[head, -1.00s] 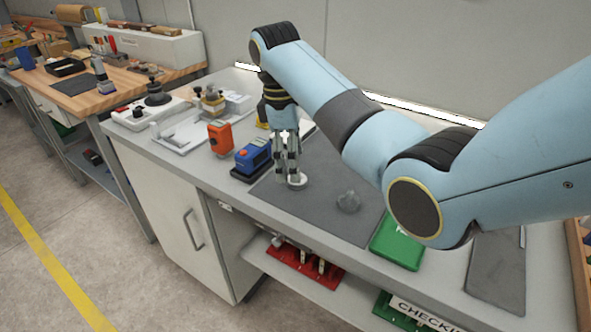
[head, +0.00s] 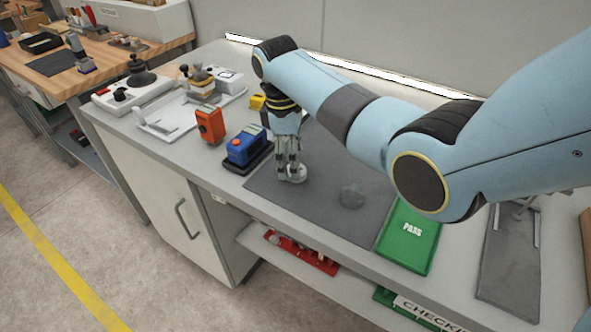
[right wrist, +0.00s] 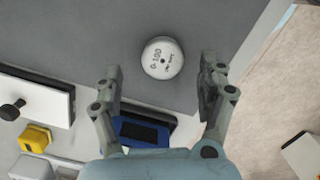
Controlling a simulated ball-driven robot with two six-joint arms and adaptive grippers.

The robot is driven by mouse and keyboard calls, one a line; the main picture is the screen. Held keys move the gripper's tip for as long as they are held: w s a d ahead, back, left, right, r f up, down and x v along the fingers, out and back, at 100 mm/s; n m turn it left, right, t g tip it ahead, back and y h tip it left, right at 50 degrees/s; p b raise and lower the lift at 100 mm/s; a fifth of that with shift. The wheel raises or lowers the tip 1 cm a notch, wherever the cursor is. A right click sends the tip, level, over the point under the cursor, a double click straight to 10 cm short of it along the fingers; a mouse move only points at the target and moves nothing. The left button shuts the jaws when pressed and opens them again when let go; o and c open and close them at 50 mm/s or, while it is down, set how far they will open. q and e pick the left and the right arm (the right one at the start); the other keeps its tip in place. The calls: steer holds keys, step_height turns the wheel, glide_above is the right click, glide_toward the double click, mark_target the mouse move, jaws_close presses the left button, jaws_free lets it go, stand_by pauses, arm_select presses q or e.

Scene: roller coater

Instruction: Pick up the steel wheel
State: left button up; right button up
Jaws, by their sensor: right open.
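The steel wheel (head: 297,174) is a small pale disc on the dark grey mat, at the fingertips of my right gripper (head: 288,172). There my right gripper (right wrist: 161,66) is open, with one finger on each side of the wheel and a visible gap on both sides. The fingers partly hide the wheel in the head view. I cannot tell its exact distance below the fingertips. My left gripper is not in view.
A blue device (head: 246,146) and an orange device (head: 210,124) stand left of my gripper. A green "PASS" plate (head: 408,236) lies at the right. The mat's front part is clear.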

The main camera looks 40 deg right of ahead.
steer(key=shift+s+f, duration=0.15)
steer(key=shift+f, duration=0.45)
steer(key=shift+s+f, duration=0.15)
steer(key=shift+f, duration=0.7)
steer(key=c, duration=0.6)
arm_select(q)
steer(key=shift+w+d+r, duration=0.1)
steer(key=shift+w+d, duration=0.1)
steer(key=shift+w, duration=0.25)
arm_select(e)
steer(key=c, duration=0.7)
steer(key=shift+c, duration=0.2)
